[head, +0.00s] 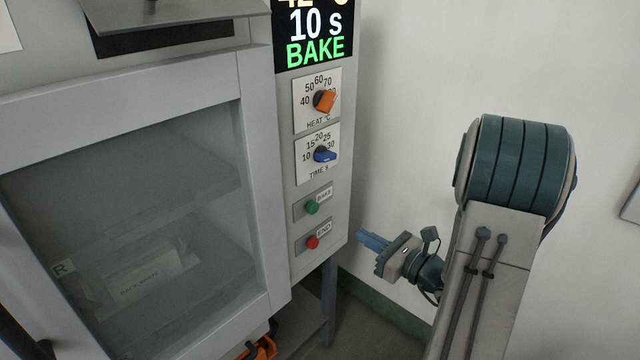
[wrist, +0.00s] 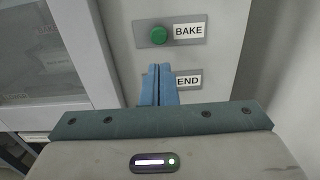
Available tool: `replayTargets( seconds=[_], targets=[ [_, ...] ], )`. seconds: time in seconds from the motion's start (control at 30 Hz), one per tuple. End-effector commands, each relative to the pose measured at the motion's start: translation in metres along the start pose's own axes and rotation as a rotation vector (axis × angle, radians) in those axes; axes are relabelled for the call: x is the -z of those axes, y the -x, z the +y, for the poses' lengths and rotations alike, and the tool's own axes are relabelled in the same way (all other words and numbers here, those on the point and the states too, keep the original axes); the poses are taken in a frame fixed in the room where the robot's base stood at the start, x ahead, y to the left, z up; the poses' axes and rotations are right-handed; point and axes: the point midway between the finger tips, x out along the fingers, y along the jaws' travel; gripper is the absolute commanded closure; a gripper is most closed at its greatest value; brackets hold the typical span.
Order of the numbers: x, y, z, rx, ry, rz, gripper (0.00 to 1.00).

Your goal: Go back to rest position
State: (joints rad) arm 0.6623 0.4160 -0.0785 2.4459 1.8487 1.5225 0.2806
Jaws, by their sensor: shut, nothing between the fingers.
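My gripper (head: 372,241) is at the right of the oven's control panel in the head view, its blue fingers pointing left. In the wrist view my gripper (wrist: 159,72) is shut and empty, with its fingers in front of the END plate. They hide the red END button there. The red END button (head: 312,242) and the green BAKE button (head: 311,207) show in the head view, and the fingertips look apart from the panel. The green button (wrist: 158,34) is above the fingertips in the wrist view.
The oven door (head: 252,180) is closed, with a labelled pack behind its glass. The display (head: 314,34) reads "10 s BAKE". An orange heat knob (head: 325,101) and a blue time knob (head: 324,156) are above the buttons. A bare white wall (head: 400,130) is at the right.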

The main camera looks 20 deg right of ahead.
Motion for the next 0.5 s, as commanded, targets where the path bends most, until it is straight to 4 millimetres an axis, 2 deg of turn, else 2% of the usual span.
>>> replayTargets(
  seconds=[0.07, 0.17, 0.27, 0.33, 0.4, 0.5],
  targets=[
    [-0.002, -0.001, 0.003, -0.010, 0.005, 0.003, 1.00],
    [-0.012, -0.008, 0.020, -0.081, 0.044, 0.025, 1.00],
    [-0.028, -0.017, 0.059, -0.235, 0.131, 0.077, 1.00],
    [-0.040, -0.019, 0.093, -0.378, 0.226, 0.126, 1.00],
    [-0.049, -0.017, 0.128, -0.529, 0.336, 0.181, 1.00],
    [-0.057, -0.005, 0.169, -0.732, 0.512, 0.256, 1.00]
  ],
)
